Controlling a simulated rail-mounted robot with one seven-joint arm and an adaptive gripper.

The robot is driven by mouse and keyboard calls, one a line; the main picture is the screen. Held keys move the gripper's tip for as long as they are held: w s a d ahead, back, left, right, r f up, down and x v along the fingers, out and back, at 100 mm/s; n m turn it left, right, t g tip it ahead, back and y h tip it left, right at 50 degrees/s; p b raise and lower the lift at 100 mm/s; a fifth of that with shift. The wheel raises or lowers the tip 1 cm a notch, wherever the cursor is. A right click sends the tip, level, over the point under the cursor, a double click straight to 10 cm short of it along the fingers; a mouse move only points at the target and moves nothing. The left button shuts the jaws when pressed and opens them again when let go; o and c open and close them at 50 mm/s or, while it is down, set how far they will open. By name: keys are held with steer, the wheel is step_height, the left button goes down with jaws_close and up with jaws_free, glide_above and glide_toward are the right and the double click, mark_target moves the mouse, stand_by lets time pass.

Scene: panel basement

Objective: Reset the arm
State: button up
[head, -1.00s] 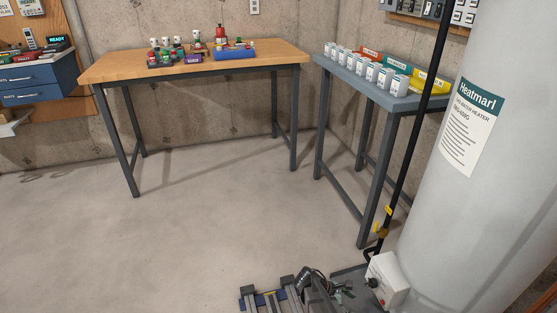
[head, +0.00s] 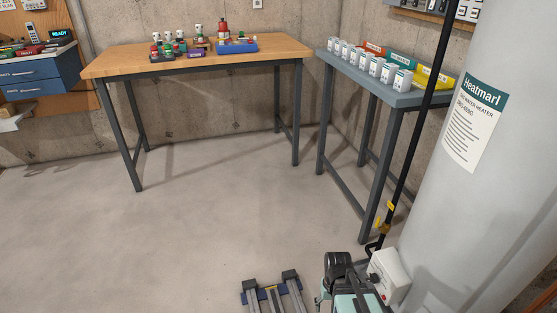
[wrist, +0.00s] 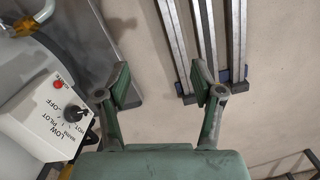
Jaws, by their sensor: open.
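My gripper (wrist: 160,83) is open in the wrist view, its two green fingers apart with bare floor between them and nothing held. In the head view my arm shows at the bottom, right of centre, as dark and pale green parts beside the heater's control box; its fingertips cannot be made out there. In the wrist view the white control box (wrist: 45,125) with its black knob lies left of the fingers. Grey rails (wrist: 205,40) lie on the floor beyond the right finger.
The large water heater (head: 470,210) and a black pipe (head: 408,150) stand at the right. A grey table (head: 405,99) carries white canisters and coloured bins. A wooden bench (head: 120,62) with small items stands at the back. The floor (head: 190,225) at centre-left is clear.

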steer(key=s+f+g, duration=0.3)
steer(key=s, duration=0.7)
steer(key=s+f+g, duration=0.3)
steer(key=s+f, duration=0.1)
steer(key=s, duration=0.7)
steer(key=s+f+g, duration=0.3)
steer(key=s+g, duration=0.1)
steer(key=s, duration=0.6)
steer(key=w+r+t+p, duration=0.2)
steer(key=r+p, duration=0.6)
steer(key=p, duration=0.3)
steer(key=w+r+t+p, duration=0.2)
steer(key=r+p, duration=0.6)
steer(key=p, duration=0.3)
steer(key=shift+w, duration=0.25)
steer(key=shift+f, duration=0.15)
